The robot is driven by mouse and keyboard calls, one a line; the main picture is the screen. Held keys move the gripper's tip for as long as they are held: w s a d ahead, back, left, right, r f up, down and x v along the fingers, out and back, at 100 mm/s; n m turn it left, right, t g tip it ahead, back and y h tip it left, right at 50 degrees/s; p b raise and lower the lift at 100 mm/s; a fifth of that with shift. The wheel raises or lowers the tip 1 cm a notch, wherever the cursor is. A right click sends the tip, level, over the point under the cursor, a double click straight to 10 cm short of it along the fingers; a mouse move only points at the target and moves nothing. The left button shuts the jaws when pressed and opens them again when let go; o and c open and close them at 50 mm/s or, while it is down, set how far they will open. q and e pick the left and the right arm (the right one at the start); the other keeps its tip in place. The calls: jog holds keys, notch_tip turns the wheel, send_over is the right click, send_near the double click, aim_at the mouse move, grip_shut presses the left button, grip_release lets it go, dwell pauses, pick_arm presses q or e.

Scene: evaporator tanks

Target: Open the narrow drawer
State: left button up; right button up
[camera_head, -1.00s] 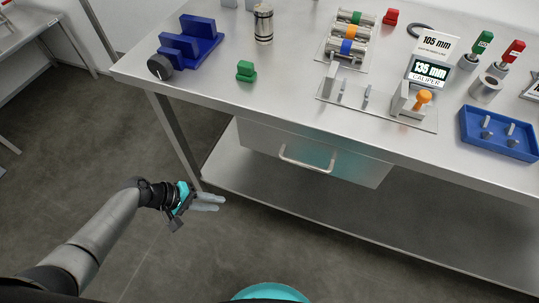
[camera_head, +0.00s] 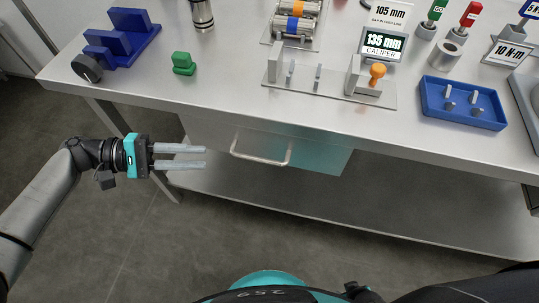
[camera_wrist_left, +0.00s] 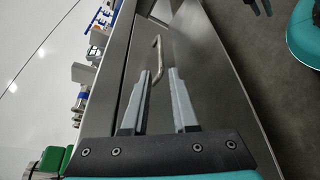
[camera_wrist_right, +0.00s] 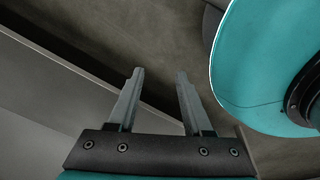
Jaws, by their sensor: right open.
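The narrow drawer (camera_head: 312,154) hangs under the front of the steel workbench, its front flush beneath the tabletop. It has a pale bar handle (camera_head: 261,158). My left gripper (camera_head: 205,156) is open and empty, to the left of the handle and apart from it, fingers pointing right toward it. In the left wrist view the handle (camera_wrist_left: 157,62) shows just beyond the open fingertips (camera_wrist_left: 158,72). My right gripper is out of the head view. In the right wrist view its fingers (camera_wrist_right: 160,72) are open with nothing between them.
The workbench top (camera_head: 215,90) holds a blue stepped block (camera_head: 120,38), a green block (camera_head: 183,64), a caliper fixture (camera_head: 330,85) and a blue tray (camera_head: 462,104). A lower shelf (camera_head: 400,215) runs beneath. The floor in front is clear.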

pick_arm(q)
send_near(251, 159)
jog(key=r+x, duration=0.1)
jog(key=x, duration=0.7)
jog(key=f+b+x, duration=0.1)
jog(key=x, duration=0.2)
jog(key=shift+d, duration=0.1)
jog(key=shift+d+f, duration=0.1)
jog(key=shift+d, duration=0.15)
grip_shut()
pick_arm(e)
jog(key=shift+w+a+f, duration=0.25)
jog(key=shift+a+f, duration=0.2)
jog(key=shift+f, duration=0.05)
jog(key=shift+s+a, duration=0.1)
jog(key=shift+s, duration=0.05)
